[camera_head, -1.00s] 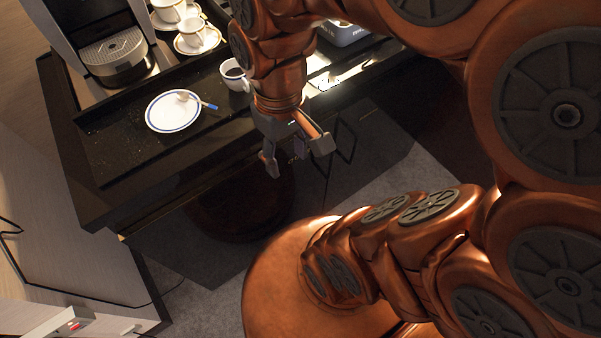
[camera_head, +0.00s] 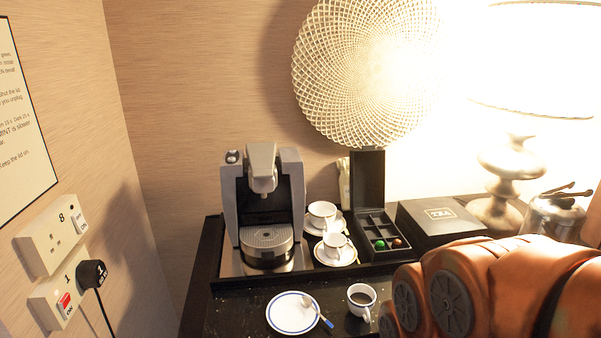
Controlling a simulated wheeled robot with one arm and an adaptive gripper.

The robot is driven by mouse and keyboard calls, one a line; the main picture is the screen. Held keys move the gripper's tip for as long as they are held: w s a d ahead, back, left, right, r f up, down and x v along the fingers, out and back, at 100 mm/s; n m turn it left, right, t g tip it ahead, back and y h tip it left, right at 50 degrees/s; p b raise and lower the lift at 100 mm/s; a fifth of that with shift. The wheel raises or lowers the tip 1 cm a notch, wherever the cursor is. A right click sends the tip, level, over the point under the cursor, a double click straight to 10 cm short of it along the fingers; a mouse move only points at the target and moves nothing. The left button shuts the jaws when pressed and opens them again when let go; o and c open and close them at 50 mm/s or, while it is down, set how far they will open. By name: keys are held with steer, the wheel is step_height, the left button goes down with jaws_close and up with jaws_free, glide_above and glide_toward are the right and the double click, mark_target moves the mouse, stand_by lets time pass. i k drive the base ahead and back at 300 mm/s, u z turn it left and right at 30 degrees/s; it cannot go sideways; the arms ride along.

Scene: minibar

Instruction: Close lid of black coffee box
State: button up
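The black coffee box (camera_head: 372,225) stands on the counter at the back, to the right of the cups. Its lid (camera_head: 369,178) is open and stands upright at the back of the box. Inside are several compartments, with a green and a brown capsule in the front ones. My gripper is out of the picture now.
A coffee machine (camera_head: 264,207) stands left of the box, with two white cups on saucers (camera_head: 336,252) between. A closed black tea box (camera_head: 440,222), a lamp (camera_head: 511,170) and a kettle (camera_head: 553,217) are to the right.

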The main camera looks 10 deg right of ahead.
mark_target(367, 164)
steer(key=k, duration=1.1)
steer(key=z, duration=0.8)
steer(key=i, duration=1.45)
steer(key=u, duration=0.75)
